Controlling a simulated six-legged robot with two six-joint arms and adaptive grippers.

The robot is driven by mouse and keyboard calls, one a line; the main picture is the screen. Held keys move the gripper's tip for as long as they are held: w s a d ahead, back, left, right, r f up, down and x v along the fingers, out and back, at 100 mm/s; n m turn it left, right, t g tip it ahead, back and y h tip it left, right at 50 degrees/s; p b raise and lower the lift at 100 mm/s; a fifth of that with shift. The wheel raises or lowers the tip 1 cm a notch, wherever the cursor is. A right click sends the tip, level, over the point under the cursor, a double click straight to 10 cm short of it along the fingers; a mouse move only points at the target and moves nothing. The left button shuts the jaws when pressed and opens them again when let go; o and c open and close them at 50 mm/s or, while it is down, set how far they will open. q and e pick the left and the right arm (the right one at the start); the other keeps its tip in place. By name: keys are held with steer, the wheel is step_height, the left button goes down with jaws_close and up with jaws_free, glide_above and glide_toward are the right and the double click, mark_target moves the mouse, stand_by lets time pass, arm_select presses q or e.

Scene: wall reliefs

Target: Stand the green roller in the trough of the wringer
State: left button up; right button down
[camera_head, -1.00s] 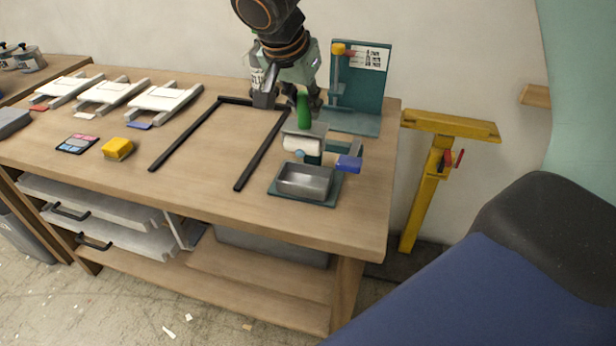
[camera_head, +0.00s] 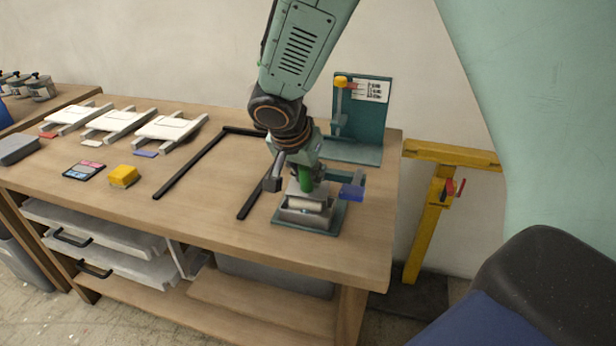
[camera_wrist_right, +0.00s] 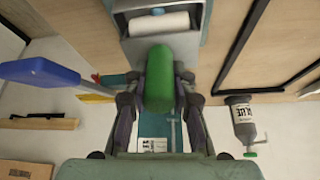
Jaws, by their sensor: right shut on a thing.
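The green roller has a green handle (camera_head: 306,180), a grey frame and a white sleeve (camera_head: 306,205). My right gripper (camera_head: 304,172) is shut on its handle, with the sleeve end hanging down. The wringer, with teal base (camera_head: 330,222), metal trough (camera_head: 303,220) and blue-ended lever (camera_head: 352,192), stands near the table's front edge. The sleeve is at the trough's opening; I cannot tell whether it touches the bottom. In the right wrist view the green handle (camera_wrist_right: 160,78) lies between my fingers, with the white sleeve (camera_wrist_right: 158,24) beyond it. My left gripper is out of view.
A black rail frame (camera_head: 190,165) lies left of the wringer. A teal upright stand (camera_head: 365,115) is behind it. A yellow sponge-like block (camera_head: 123,176), a colour card (camera_head: 84,170) and white racks (camera_head: 170,128) lie further left. The wrist view shows a labelled bottle (camera_wrist_right: 243,122).

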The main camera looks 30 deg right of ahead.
steer(key=c, duration=1.6)
jaws_free()
steer(key=shift+s+f, duration=0.15)
steer(key=shift+f, duration=0.3)
steer(key=o, duration=0.5)
steer(key=shift+w+d+f, duration=0.1)
steer(key=shift+w+d, duration=0.15)
steer(key=shift+d, duration=0.05)
steer(key=shift+a, duration=0.1)
steer(key=shift+a+r, duration=0.1)
steer(key=shift+r, duration=0.55)
steer(key=shift+p+v, duration=1.6)
steer(key=shift+v, duration=3.9)
